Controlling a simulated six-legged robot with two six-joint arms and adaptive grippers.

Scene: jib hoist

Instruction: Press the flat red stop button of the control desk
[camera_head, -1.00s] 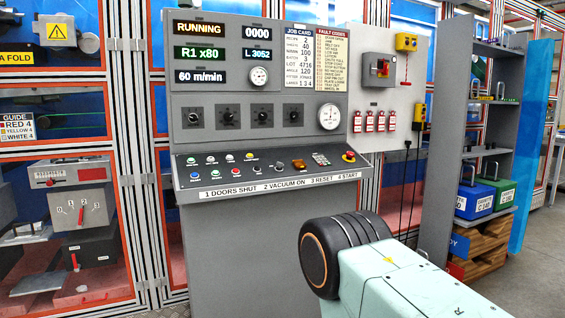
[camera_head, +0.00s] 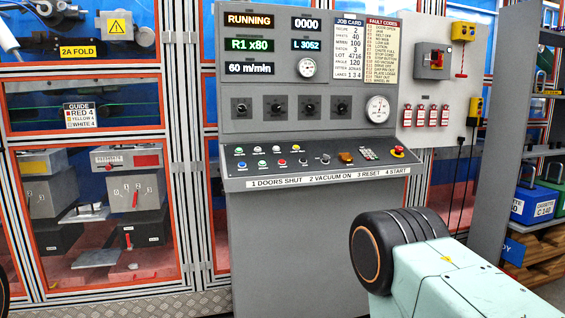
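The grey control desk (camera_head: 320,181) stands ahead with a sloped panel of buttons. A small red button (camera_head: 282,162) sits in the front row, left of the middle; it looks low, but its exact shape is too small to tell. A larger red mushroom button (camera_head: 397,151) on a yellow base sits at the panel's right end. No gripper shows in the picture and nothing touches the panel. Part of my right arm fills the lower right, in front of the desk. A dark sliver at the left edge may be part of my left arm.
The display above the desk reads RUNNING (camera_head: 250,20). A machine (camera_head: 110,195) behind an orange-edged, aluminium-framed guard stands left. A grey switch box (camera_head: 433,60) and red tags (camera_head: 433,115) hang right of the desk. A shelf with a blue box (camera_head: 533,203) stands further right.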

